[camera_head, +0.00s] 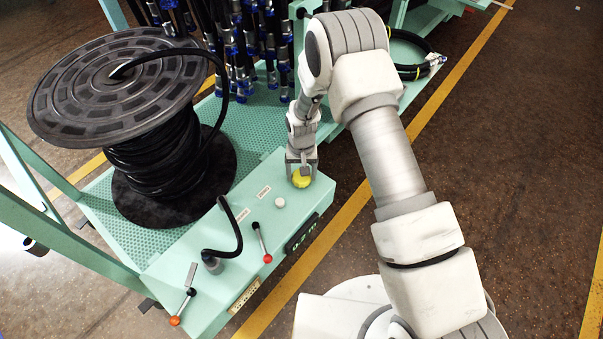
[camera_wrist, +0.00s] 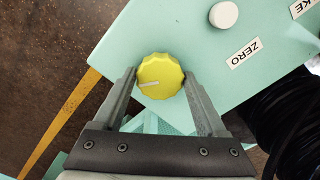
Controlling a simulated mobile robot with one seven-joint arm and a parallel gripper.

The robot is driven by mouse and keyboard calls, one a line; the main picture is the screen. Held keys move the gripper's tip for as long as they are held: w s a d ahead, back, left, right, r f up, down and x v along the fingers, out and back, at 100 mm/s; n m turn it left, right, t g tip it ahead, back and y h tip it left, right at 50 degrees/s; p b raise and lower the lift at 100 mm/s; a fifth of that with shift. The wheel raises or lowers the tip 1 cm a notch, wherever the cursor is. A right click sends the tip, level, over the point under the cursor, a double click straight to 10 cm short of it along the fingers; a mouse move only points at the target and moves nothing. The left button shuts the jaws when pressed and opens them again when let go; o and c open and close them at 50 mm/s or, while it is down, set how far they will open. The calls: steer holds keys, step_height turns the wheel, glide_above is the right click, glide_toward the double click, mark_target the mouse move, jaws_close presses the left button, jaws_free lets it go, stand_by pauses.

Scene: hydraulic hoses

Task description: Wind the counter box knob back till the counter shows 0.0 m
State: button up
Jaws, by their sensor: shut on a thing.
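The yellow scalloped knob (camera_head: 301,181) sits at the far end of the green counter box (camera_head: 190,255). It also shows in the wrist view (camera_wrist: 160,75), with a pale pointer mark toward its lower left. My gripper (camera_head: 301,175) is over the knob from above, its two fingers on either side of the rim and shut on it. The counter display (camera_head: 302,232) is a dark window with green digits on the box's right side. It seems to read 0.2 m, but the digits are small. A white round button (camera_head: 280,202) stands near the knob; a ZERO label (camera_wrist: 244,53) is beside it.
A lever with a red ball (camera_head: 267,258) and one with an orange ball (camera_head: 175,320) stand on the box. A black hose (camera_head: 238,232) arches above it. A large hose reel (camera_head: 120,90) stands left. Hanging hoses (camera_head: 245,45) are behind. Floor at right is clear.

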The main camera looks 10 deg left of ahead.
steer(key=shift+w+r+m, duration=0.1)
steer(key=shift+w+m, duration=0.05)
steer(key=shift+m, duration=2.25)
stand_by(2.8)
steer(key=o, duration=1.3)
step_height(320, 180, up, 17)
steer(key=p, duration=0.5)
steer(key=shift+r, duration=0.15)
